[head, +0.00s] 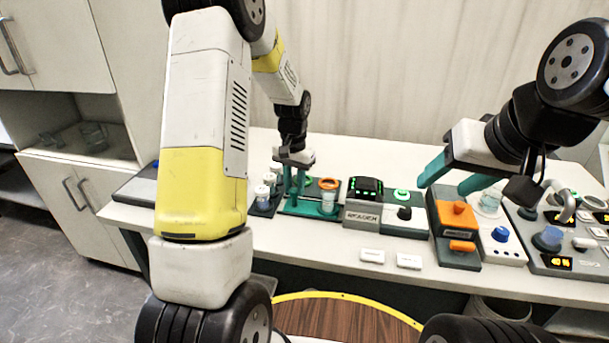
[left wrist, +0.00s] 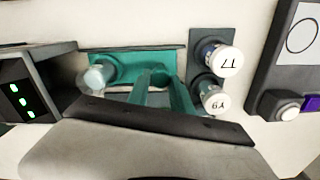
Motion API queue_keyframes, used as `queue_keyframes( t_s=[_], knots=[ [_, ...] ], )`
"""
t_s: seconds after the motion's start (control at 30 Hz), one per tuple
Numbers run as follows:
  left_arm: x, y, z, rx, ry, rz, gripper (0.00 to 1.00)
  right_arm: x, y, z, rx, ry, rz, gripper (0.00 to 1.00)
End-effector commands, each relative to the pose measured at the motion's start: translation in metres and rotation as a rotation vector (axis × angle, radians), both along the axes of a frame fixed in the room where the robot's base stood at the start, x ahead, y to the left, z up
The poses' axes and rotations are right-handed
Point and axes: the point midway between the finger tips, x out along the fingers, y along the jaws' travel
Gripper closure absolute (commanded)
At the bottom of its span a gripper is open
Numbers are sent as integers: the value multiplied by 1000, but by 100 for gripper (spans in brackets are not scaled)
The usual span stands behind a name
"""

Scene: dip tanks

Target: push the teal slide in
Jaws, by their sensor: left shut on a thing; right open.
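The teal slide (head: 298,210) is a low teal tray on the bench, left of the box marked READER. The fingers and palm hide part of the slide. My right gripper (head: 455,182) is open and empty above the right part of the bench.
Several white-capped vials (head: 263,193) stand in a dark rack close left of the slide. The reader (head: 362,205) stands close to its right. An orange device (head: 458,220) and a grey console (head: 560,262) are further right. Two white labels (head: 372,256) lie in front.

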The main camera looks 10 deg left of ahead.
Motion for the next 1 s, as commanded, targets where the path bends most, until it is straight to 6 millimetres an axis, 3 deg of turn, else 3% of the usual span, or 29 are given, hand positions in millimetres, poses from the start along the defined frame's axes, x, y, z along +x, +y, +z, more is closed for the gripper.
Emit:
queue_keyframes(
  t_s=[0.63, 1.0],
  knots=[
    [0, -4, 1, 1, -1, -1, 100, 0, 0, 0, 0, 0, 0, 45],
    [-3, -88, 1, 0, -1, -7, 100, 0, 0, 0, 0, 0, 0, 45]
  ],
)
